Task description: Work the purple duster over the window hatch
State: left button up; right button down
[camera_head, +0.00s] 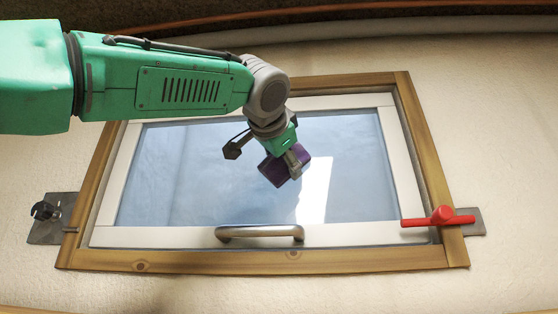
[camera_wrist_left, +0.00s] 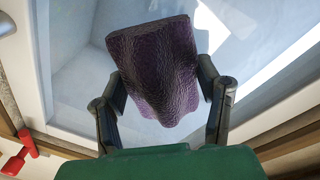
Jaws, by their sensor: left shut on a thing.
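The window hatch is a wooden frame (camera_head: 180,262) around a white sash with a bluish glass pane (camera_head: 180,180). My left gripper (camera_head: 291,160) is in front of the pane, right of its middle, shut on the purple duster (camera_head: 272,172). In the left wrist view the duster (camera_wrist_left: 155,70) is a dark purple textured block between the two fingers, with the glass behind it. I cannot tell whether the duster touches the glass. My right gripper is in neither view.
A metal handle bar (camera_head: 260,232) sticks out along the lower sash. A red latch (camera_head: 440,216) sits at the lower right of the frame, and a dark bracket (camera_head: 45,212) at the lower left. A pipe (camera_head: 350,8) runs above. The left part of the pane is clear.

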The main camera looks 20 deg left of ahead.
pick_arm(q)
jog(key=shift+a+f+b, duration=0.1)
jog(key=shift+a+b, duration=0.15)
jog(key=shift+b, duration=0.2)
jog(key=shift+s+a, duration=0.15)
jog(key=shift+a, duration=0.55)
jog(key=shift+d, duration=0.3)
jog(key=shift+w+d, duration=0.25)
jog(key=shift+d, duration=0.6)
jog(key=shift+a, duration=0.25)
jog(key=shift+s+a+b, duration=0.2)
jog(key=shift+a+b, duration=0.2)
jog(key=shift+a, duration=0.25)
jog(key=shift+s+a, duration=0.1)
jog(key=shift+a, duration=0.2)
jog(key=shift+d+p, duration=0.3)
jog(key=shift+d, duration=0.15)
jog(key=shift+w+d, duration=0.3)
jog(key=shift+d, duration=0.45)
jog(key=shift+s+a, duration=0.1)
jog(key=shift+a, duration=0.55)
